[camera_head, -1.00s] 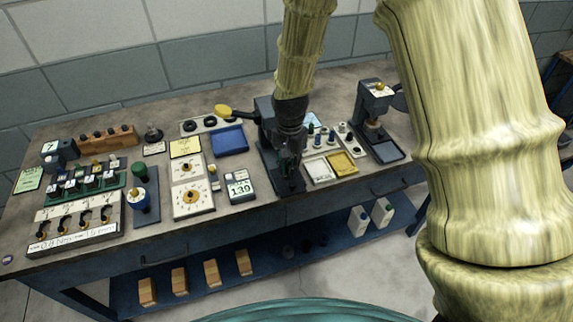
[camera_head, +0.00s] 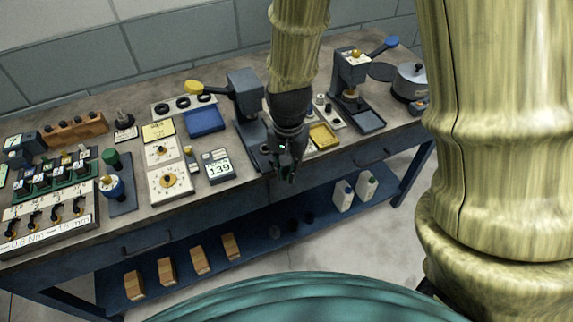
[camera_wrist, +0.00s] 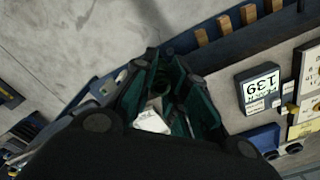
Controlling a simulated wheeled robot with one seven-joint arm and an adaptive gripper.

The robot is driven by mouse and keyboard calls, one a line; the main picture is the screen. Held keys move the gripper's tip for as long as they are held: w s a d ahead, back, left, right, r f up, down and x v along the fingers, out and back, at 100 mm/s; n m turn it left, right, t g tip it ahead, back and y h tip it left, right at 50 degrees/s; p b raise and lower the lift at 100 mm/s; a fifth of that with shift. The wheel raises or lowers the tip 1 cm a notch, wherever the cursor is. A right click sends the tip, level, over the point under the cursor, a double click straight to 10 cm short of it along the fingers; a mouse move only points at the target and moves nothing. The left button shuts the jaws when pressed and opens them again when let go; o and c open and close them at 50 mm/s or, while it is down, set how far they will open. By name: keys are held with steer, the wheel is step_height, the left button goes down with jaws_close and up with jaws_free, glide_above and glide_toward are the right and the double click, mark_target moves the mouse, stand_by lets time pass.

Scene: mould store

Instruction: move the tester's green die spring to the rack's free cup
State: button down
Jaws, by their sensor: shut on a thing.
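My gripper (camera_head: 287,172) points down at the bench's front edge, just right of the tester (camera_head: 252,128), a dark press with a yellow-knobbed lever. Its fingers are closed on a small green thing, which I take to be the green die spring. The fingers hide most of it; in the wrist view it is dim between the dark green-tinted fingers (camera_wrist: 163,95). A pale plate with small round cups and pegs, likely the rack (camera_head: 331,116), lies behind and right of my gripper, partly hidden. I cannot tell which cup is free.
A yellow tray (camera_head: 323,136) lies right of my gripper. A second press with a blue-knobbed lever (camera_head: 352,78) and a grey pot (camera_head: 410,80) stand further right. A blue tray (camera_head: 204,121) and a display reading 139 (camera_head: 219,166) are left. White bottles (camera_head: 343,195) stand on the lower shelf.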

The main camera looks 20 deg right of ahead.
steer(key=shift+r+p, duration=1.2)
steer(key=shift+p, duration=0.05)
